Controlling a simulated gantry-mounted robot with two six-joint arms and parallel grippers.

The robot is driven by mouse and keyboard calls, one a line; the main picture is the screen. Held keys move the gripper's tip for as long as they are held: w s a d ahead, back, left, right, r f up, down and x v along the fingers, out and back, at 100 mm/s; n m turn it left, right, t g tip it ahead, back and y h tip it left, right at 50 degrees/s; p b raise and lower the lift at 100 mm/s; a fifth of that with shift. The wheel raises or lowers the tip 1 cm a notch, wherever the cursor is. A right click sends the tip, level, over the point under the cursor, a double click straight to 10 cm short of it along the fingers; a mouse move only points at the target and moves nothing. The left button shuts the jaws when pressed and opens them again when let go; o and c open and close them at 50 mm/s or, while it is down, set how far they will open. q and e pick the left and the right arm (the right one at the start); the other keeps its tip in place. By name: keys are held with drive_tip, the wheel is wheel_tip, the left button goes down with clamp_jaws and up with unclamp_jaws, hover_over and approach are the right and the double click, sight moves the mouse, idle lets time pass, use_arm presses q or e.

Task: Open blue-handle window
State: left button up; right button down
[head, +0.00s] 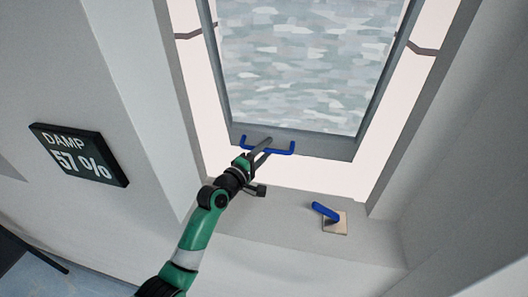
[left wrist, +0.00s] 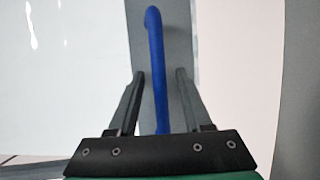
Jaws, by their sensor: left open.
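The window (head: 236,131) has a grey frame around a mottled pane and sits in a pale recess in the sloping wall. Its blue bar handle (head: 281,151) is fixed on the bottom rail of the frame. My left gripper (head: 262,150) is at this handle, with its fingers over the handle's middle. In the left wrist view, the blue handle (left wrist: 155,60) runs between the two open fingers of the left gripper (left wrist: 159,80), with a gap on each side. My right gripper is not in view.
A small blue lever on a beige plate (head: 336,224) is mounted on the sill below and right of the window. A dark sign reading DAMP 57 % (head: 78,155) hangs on the left wall. The recess walls flank the window on both sides.

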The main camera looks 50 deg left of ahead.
use_arm(q)
drive_tip(key=p+v, duration=0.1)
drive_tip(key=v, duration=1)
drive_tip(key=shift+s+d+p, duration=0.1)
drive_tip(key=shift+s+p, duration=0.2)
drive_tip(key=shift+p, duration=0.05)
drive_tip(key=shift+d, duration=0.1)
